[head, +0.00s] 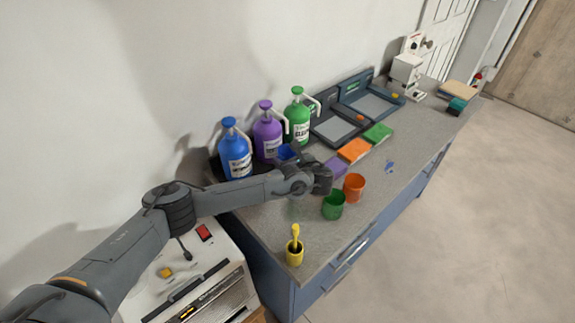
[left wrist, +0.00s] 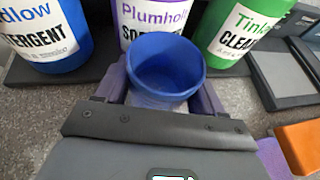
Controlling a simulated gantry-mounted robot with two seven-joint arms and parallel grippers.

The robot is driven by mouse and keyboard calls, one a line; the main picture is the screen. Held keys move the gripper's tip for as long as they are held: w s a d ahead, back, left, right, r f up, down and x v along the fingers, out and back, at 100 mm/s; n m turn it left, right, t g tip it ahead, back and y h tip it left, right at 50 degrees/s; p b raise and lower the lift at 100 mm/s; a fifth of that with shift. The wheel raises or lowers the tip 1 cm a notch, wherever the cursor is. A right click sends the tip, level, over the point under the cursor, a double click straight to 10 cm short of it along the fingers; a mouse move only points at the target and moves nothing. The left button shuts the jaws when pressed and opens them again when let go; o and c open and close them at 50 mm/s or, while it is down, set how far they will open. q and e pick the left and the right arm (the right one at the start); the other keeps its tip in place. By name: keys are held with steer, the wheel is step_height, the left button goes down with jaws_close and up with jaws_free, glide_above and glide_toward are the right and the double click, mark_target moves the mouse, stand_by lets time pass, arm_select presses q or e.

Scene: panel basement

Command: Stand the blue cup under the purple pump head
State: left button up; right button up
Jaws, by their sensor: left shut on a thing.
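The blue cup (left wrist: 165,65) is upright between the two purple fingers of my left gripper (left wrist: 162,90), which is shut on it. In the head view the cup (head: 287,152) shows partly behind my left gripper (head: 294,162), just in front of the purple bottle (head: 267,135). The purple pump head (head: 265,105) tops that bottle, with its spout reaching forward and right. In the left wrist view the cup covers the lower part of the purple bottle (left wrist: 150,14). I cannot tell whether the cup's base touches anything. My right gripper is not in view.
A blue bottle (head: 235,160) and a green bottle (head: 298,120) flank the purple one. A green cup (head: 333,206), an orange cup (head: 354,187) and a yellow cup (head: 295,255) stand on the grey counter (head: 272,222). Dark trays (head: 335,127) lie farther right.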

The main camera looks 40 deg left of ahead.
arm_select(q)
steer(key=shift+f, duration=1.3)
steer(key=shift+f, duration=0.1)
steer(key=o, duration=1.1)
steer(key=shift+c, duration=0.2)
steer(key=shift+s+d+r, duration=0.15)
steer(key=shift+d+r, duration=0.15)
steer(key=shift+d, duration=0.05)
steer(key=shift+p+v, duration=0.6)
steer(key=shift+v, duration=2.8)
